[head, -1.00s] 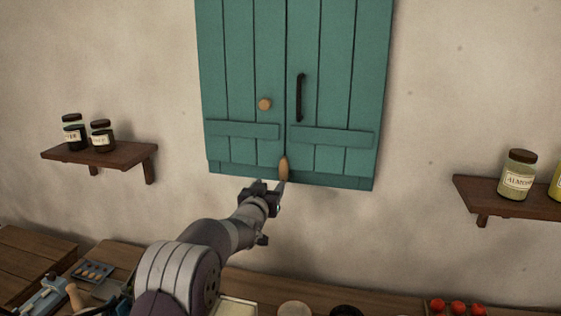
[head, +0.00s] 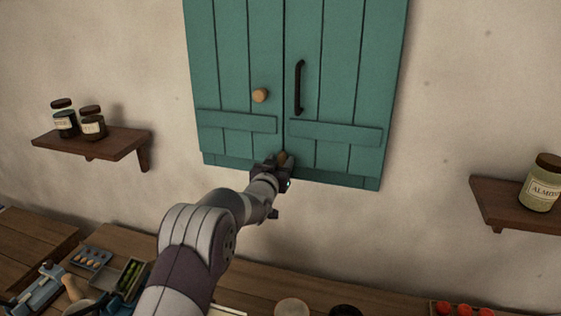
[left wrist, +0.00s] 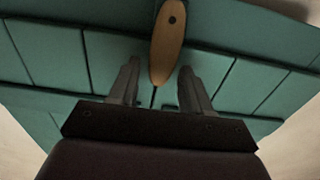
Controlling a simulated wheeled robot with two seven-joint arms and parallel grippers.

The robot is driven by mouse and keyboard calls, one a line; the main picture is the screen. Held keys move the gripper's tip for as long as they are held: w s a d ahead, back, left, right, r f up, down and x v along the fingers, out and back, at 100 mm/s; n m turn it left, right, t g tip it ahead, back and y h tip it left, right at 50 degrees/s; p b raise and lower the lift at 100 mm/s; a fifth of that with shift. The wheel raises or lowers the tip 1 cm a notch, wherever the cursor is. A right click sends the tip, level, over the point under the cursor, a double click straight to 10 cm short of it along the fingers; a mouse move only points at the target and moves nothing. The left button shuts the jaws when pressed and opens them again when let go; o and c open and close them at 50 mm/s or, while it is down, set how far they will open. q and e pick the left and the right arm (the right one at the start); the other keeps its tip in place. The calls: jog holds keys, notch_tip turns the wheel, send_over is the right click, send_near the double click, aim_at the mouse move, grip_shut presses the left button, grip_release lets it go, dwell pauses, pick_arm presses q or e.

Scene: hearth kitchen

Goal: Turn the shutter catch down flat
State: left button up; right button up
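The shutter catch is a tan wooden oval on a dark pivot, upright at the bottom of the seam between the teal shutters (head: 340,95). In the head view only a bit of the catch (head: 283,157) shows above my left gripper (head: 279,168). In the left wrist view the catch (left wrist: 167,45) hangs from its pivot, with its lower end between and just beyond the two fingertips of the left gripper (left wrist: 157,78). The fingers are apart, with a gap on each side of the catch. My right gripper is in neither view.
The left shutter has a round wooden knob (head: 260,95), the right one a black handle (head: 299,87). A shelf with dark jars (head: 90,143) is at left, another with a labelled jar (head: 541,185) at right. Below runs a wooden counter (head: 260,285) with trays and tomatoes.

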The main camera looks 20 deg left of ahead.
pick_arm(q)
jog(key=shift+w, duration=0.15)
grip_shut()
jog(key=shift+f, duration=0.1)
jog(key=a+f+n+b, duration=0.4)
jog(key=a+f+n, duration=0.1)
jog(key=n, duration=1.3)
jog(key=shift+a+f, duration=0.2)
jog(key=shift+w, duration=0.1)
jog(key=shift+o, duration=1.5)
grip_release()
